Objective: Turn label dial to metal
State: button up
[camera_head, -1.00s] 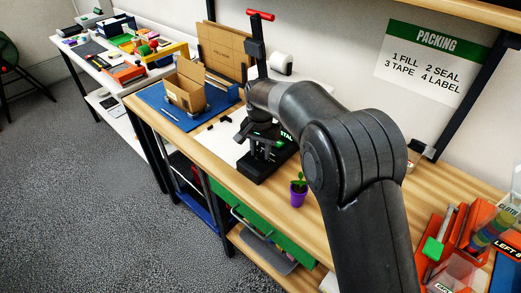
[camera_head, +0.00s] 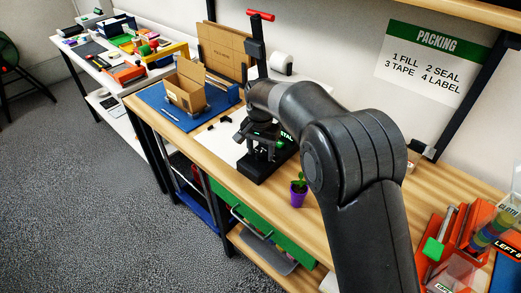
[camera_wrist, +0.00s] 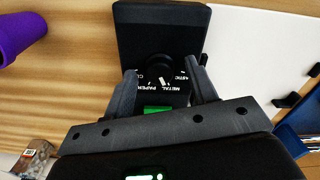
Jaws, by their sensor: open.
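The label dial (camera_wrist: 158,67) is a dark round knob on a black device, seen in the wrist view. White words around it include METAL, PAPER and a partly covered one ending in ASTIC. A short white mark sits by the knob between METAL and PAPER; I cannot tell for sure whether it is the pointer. My gripper (camera_wrist: 161,72) is open, with one finger on each side of the dial, apparently not closed on it. In the head view my gripper (camera_head: 262,140) is over the black device (camera_head: 256,170), and the dial is hidden.
A purple plant pot (camera_head: 298,196) stands close to the device. A red-handled black post (camera_head: 257,45), an open cardboard box (camera_head: 187,88) and a blue mat (camera_head: 160,108) lie beyond. Orange holders (camera_head: 437,240) stand at the right.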

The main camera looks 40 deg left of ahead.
aim_at(261, 153)
notch_tip(261, 153, up, 11)
dwell(0.5)
jog(key=shift+f, duration=0.1)
dwell(0.3)
